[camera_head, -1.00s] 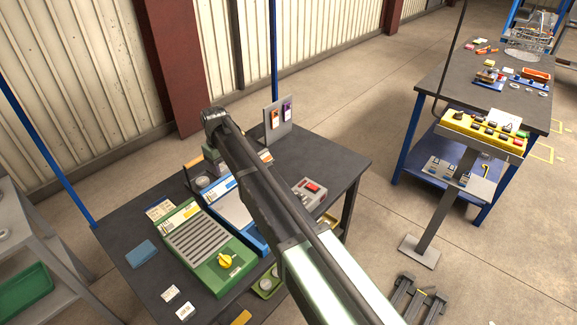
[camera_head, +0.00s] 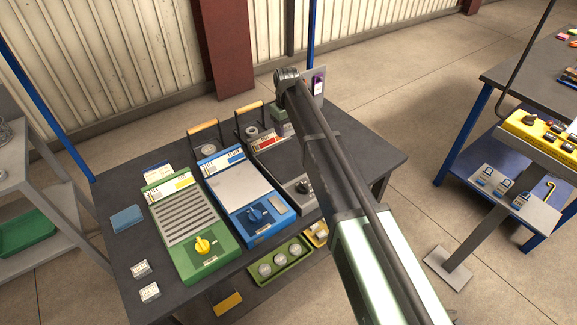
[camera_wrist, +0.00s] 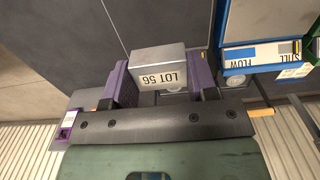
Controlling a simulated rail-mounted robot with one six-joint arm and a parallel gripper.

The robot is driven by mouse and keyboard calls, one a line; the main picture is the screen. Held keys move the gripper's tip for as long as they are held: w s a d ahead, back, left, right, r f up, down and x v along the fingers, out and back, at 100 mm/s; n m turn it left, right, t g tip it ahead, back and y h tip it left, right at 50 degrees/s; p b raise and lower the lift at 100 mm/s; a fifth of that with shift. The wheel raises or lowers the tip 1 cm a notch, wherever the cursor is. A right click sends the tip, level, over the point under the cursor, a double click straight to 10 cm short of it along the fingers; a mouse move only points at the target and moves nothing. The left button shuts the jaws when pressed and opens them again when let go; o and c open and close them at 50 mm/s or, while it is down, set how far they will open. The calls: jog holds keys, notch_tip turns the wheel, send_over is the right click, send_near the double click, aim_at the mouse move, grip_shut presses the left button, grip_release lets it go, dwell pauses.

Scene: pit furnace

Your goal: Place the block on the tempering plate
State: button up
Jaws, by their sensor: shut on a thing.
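My gripper (camera_wrist: 160,80) is shut on a pale grey metal block (camera_wrist: 158,66) labelled "LOT 56", held between two purple fingers in the wrist view. Dark table surface shows past it. In the head view my arm covers most of the gripper and I cannot make out the block. Three bench units stand on the table: a green ribbed one (camera_head: 186,228), a blue one with a smooth grey plate (camera_head: 240,192), and a grey one with a red label (camera_head: 268,141), partly behind my arm. I cannot tell which is the tempering plate.
A blue pad (camera_head: 127,219) and two small white tags lie at the table's left. A yellow control box (camera_head: 545,139) stands to the right. An upright tag stand (camera_head: 316,84) is behind my arm.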

aim_at(288, 159)
notch_tip(288, 159, down, 13)
jog(key=b, duration=1)
jog(key=shift+w+r, duration=0.1)
jog(key=shift+r, duration=0.4)
jog(key=shift+f, duration=0.2)
jog(key=o, duration=1.2)
jog(key=shift+r, duration=0.15)
notch_tip(288, 159, up, 12)
jog(key=p, duration=1.2)
jog(key=shift+r+p, duration=0.2)
jog(key=shift+p, duration=0.2)
jog(key=shift+f, duration=0.15)
jog(key=shift+d, duration=0.1)
